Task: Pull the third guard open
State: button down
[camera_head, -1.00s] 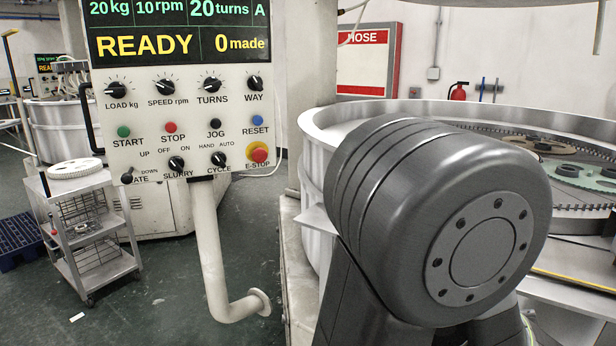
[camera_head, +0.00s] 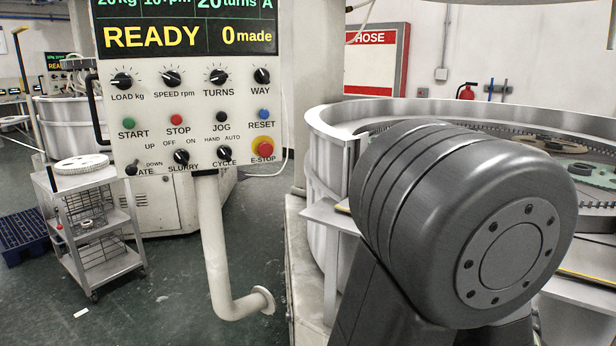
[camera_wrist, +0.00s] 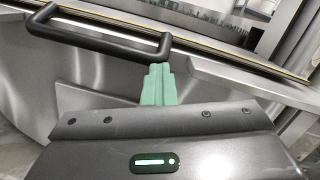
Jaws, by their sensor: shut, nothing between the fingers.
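A black bar handle (camera_wrist: 100,43) crosses the upper left of the wrist view, fixed near a grey metal edge. It appears to belong to a guard on the round machine tub, but which guard in the row I cannot tell. My gripper (camera_wrist: 158,68) has green fingers, shut and empty. Their tips are just below the handle's right end in the picture; whether they touch it I cannot tell. In the head view the machine tub (camera_head: 327,160) is at the right, largely hidden behind my arm's dark joint. My gripper and the handle are hidden there.
A control panel (camera_head: 190,108) reading READY stands left of the tub on a bent pipe post (camera_head: 213,245). A steel trolley (camera_head: 120,262) and a blue pallet (camera_head: 22,235) are farther left. Green floor between trolley and post is mostly clear.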

notch_tip(320, 180, down, 6)
jog(key=s+d+b, duration=0.1)
jog(key=b, duration=0.1)
jog(key=r+v, duration=0.1)
jog(key=v, duration=0.7)
jog(key=shift+f+b, duration=0.2)
jog(key=shift+b, duration=0.15)
jog(key=shift+a, duration=0.1)
